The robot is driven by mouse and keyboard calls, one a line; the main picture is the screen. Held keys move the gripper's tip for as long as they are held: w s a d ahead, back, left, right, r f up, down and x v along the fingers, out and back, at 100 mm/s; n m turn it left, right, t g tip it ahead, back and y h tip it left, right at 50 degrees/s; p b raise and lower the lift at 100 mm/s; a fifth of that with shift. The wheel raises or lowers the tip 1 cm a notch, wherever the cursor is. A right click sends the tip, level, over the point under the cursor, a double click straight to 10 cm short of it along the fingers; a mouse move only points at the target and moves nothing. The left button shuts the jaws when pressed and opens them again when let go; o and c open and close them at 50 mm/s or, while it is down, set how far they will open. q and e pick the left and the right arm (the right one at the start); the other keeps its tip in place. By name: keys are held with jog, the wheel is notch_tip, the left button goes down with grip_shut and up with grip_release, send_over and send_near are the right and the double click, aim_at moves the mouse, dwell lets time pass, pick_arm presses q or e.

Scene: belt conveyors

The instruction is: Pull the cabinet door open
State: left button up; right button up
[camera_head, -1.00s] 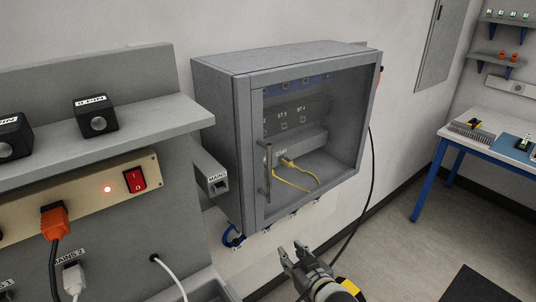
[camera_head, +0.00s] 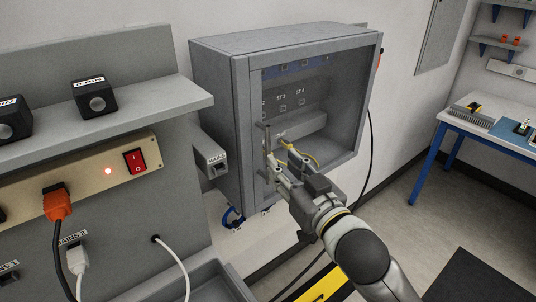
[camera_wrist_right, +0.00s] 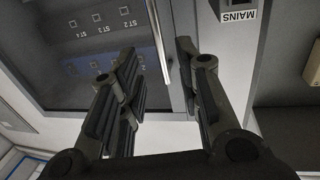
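The grey wall cabinet (camera_head: 215,110) has a glazed door (camera_head: 243,130), which is closed. A slim vertical bar handle (camera_head: 266,142) is on the door's left side; it also shows in the right wrist view (camera_wrist_right: 159,42). My right gripper (camera_head: 279,162) is in front of the door at the handle. In the right wrist view its two fingers (camera_wrist_right: 156,55) are apart, with the handle between their tips. I see no clear contact with the bar. The fingers partly hide the handle's lower end and the yellow cable inside. My left gripper is not in view.
A grey panel with a shelf (camera_head: 120,120) and a red switch (camera_head: 134,160) stands at the left. The small MAINS box (camera_head: 211,157) sits beside the cabinet. A table (camera_head: 495,130) is at the far right.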

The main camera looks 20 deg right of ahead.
aim_at(269, 149)
jog(key=w+p, duration=0.1)
jog(key=w, duration=0.3)
jog(key=w+a+p, duration=0.1)
jog(key=w, duration=0.2)
jog(key=shift+w+p, duration=0.1)
jog(key=shift+p, duration=0.25)
jog(key=shift+w+a, duration=0.1)
jog(key=shift+w, duration=0.3)
grip_shut()
